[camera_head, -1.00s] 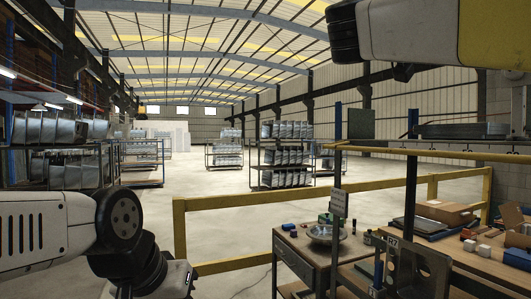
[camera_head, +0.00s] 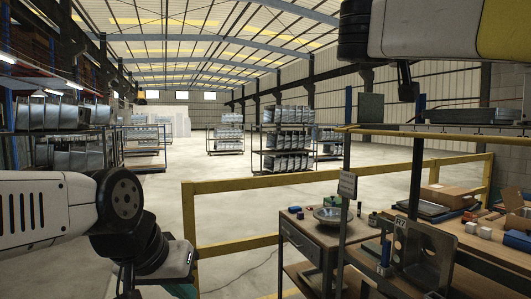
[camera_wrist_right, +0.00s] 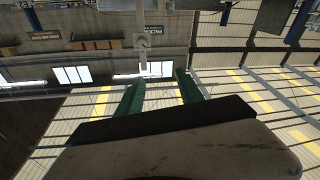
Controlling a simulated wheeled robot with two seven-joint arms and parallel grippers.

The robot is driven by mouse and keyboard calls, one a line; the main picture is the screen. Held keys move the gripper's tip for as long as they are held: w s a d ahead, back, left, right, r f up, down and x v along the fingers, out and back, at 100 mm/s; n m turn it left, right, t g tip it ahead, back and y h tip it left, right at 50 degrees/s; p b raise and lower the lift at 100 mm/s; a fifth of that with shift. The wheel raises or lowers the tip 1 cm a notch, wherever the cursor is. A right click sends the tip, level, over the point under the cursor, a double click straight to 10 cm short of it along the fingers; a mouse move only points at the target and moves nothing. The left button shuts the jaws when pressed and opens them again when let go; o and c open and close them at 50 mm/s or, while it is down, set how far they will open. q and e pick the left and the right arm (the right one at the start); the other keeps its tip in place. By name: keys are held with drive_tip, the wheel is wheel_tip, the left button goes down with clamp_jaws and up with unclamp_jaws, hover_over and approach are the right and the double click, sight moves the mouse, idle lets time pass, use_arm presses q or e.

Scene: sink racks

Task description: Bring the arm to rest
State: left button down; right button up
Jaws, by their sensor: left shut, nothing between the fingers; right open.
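My left arm (camera_head: 40,210) comes in from the left in the head view and bends down at its dark joint. My left gripper (camera_head: 180,291) shows only as a teal sliver at the bottom edge; its fingertips are cut off. It is shut and empty. My right arm (camera_head: 430,30) crosses the upper right corner of the head view, raised high. In the right wrist view, the two green fingers of my right gripper (camera_wrist_right: 158,82) stand apart with nothing between them. Windows, the wall and the roof show upside down beyond them.
A yellow rail (camera_head: 235,185) runs in front of me. Behind it is open concrete floor with racks of metal parts (camera_head: 287,140). At the right are a small cabinet (camera_head: 310,248) with a metal bowl (camera_head: 330,215) and a workbench (camera_head: 475,243) with boxes, below a shelf.

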drive_tip(key=w+a+f+n+g+y, duration=0.2)
drive_tip(key=f+n+y, duration=0.5)
drive_tip(key=f, duration=1.5)
drive_tip(key=s+a+f+n+y, duration=0.1)
drive_tip(key=s+a+f+y, duration=0.2)
drive_tip(key=a+f+y, duration=0.3)
drive_tip(key=s+a+f+n+g+y, duration=0.1)
drive_tip(key=s+a+f+y, duration=0.3)
drive_tip(key=a+f, duration=0.7)
wheel_tip(320, 180, down, 4)
drive_tip(key=shift+a+f+n+g+y, duration=0.2)
drive_tip(key=shift+n+g+y, duration=0.15)
drive_tip(key=shift+y, duration=0.65)
drive_tip(key=shift+c, duration=0.4)
drive_tip(key=shift+c, duration=0.4)
drive_tip(key=shift+d, duration=0.1)
